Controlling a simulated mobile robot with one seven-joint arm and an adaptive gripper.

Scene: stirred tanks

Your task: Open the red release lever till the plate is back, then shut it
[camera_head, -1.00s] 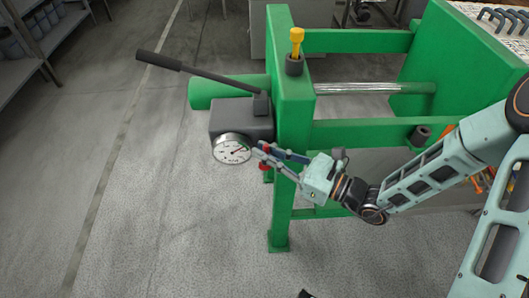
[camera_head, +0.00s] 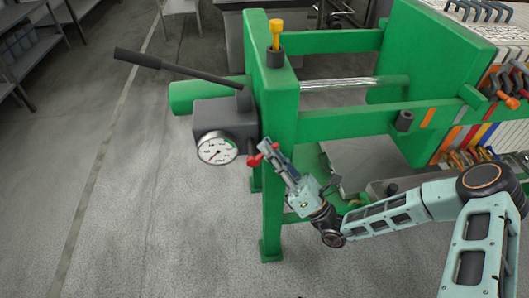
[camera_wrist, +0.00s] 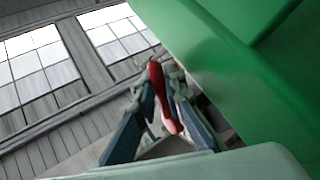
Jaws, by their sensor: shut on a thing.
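The red release lever (camera_head: 256,160) sits on the green press frame, just right of the gauge and below the grey pump block. It also shows in the wrist view (camera_wrist: 158,92), as a slim red handle between the fingers. My gripper (camera_head: 266,148) is shut on the lever, its fingers hiding part of it; the fingers also show in the wrist view (camera_wrist: 168,118). The green moving plate (camera_head: 425,75) stands to the right on the side bars, with a bright rod (camera_head: 340,85) spanning the gap to the end frame (camera_head: 279,105).
A dial gauge (camera_head: 217,148) and the grey pump block (camera_head: 225,115) are left of the lever. A long black pump handle (camera_head: 175,66) slants above them. A yellow-topped post (camera_head: 276,38) stands on the frame. Bare floor (camera_head: 140,210) lies to the left.

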